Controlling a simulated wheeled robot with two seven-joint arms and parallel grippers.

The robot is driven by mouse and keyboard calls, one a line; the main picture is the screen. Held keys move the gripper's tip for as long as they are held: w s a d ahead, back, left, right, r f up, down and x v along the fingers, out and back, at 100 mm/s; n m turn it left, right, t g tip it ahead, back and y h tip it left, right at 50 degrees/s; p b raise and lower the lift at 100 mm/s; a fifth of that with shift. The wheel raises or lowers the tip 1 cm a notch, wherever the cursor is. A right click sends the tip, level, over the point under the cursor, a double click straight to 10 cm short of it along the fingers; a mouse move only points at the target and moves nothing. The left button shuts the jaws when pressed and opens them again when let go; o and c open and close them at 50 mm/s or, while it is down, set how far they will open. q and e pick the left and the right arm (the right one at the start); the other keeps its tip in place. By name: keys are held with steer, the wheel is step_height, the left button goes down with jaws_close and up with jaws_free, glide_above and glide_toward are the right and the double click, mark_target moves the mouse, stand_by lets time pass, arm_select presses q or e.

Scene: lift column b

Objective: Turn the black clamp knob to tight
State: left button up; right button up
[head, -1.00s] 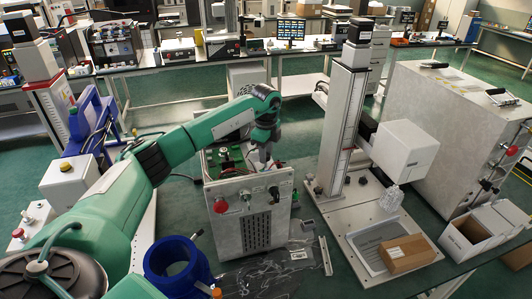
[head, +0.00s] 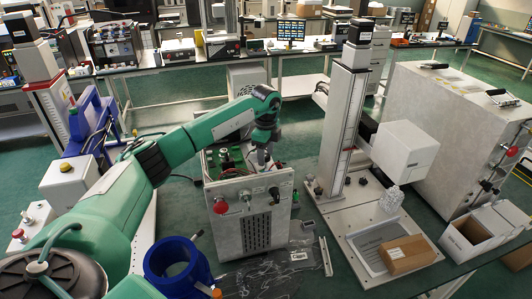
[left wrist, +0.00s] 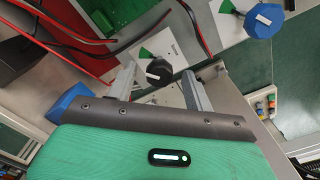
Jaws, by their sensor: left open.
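A black knob (left wrist: 158,71) with a white mark on it shows in the left wrist view, on a pale panel beside a green wedge mark. My left gripper (left wrist: 160,78) is open, with one grey finger on either side of the knob in that view. Whether the fingers touch it I cannot tell. My right gripper is not in view.
A blue knob (left wrist: 265,20) with a white mark sits close by, and red wires (left wrist: 75,45) run beside the panel. The box front carries a red button (head: 220,206). The lift column (head: 340,125) stands to its right, and a blue ring (head: 178,262) lies front left.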

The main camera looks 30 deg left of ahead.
arm_select(q)
step_height(320, 180, up, 14)
steer(key=b, duration=0.4)
steer(key=shift+f, duration=0.1)
stand_by(0.4)
